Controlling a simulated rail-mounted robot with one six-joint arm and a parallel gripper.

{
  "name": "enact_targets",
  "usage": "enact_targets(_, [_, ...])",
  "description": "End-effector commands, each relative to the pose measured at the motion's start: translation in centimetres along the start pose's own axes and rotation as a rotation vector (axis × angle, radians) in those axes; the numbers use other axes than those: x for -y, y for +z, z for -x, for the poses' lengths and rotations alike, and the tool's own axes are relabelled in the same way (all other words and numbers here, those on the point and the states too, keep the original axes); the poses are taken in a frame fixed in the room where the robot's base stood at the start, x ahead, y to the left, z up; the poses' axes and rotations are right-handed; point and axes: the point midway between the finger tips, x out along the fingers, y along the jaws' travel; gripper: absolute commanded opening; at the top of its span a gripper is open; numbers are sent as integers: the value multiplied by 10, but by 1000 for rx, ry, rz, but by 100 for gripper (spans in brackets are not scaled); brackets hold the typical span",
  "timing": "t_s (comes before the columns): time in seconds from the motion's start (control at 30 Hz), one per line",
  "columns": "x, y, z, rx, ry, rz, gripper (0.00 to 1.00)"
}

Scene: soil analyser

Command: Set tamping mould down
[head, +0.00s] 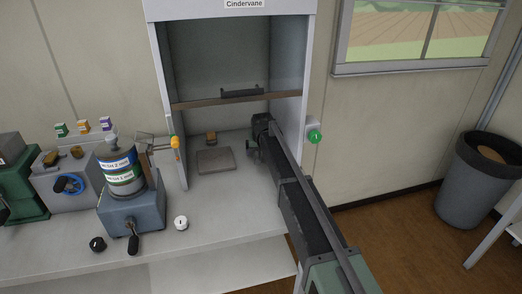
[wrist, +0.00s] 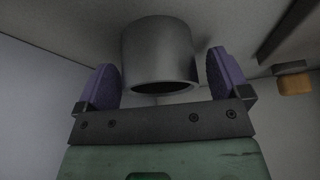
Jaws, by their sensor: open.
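The tamping mould (wrist: 158,50) is a plain grey metal cylinder with a dark, open rim. In the wrist view it is between the two purple fingers of my gripper (wrist: 162,66). The fingers are open, with a narrow gap at each side of the mould. Its far end meets a pale grey surface. In the head view my gripper (head: 260,138) is low inside the hood labelled Cindervane, at its right side. I cannot make out the mould there; my arm and gripper hide that spot.
A grey square plate (head: 216,160) lies left of my gripper, with a small brown block (head: 211,137) behind it. The hood's brown-edged sash (head: 220,99) crosses above. A blue-grey device (head: 133,208) with stacked sieves stands outside, left.

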Motion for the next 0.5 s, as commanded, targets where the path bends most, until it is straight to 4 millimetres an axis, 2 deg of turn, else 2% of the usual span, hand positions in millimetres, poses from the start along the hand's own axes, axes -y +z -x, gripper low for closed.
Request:
enact_targets(0.3, [0, -3, 70, 0, 0, 0, 94])
enact_targets(0.4, [0, -2, 78, 0, 0, 0, 94])
enact_targets(0.5, [0, 0, 76, 0, 0, 0, 94])
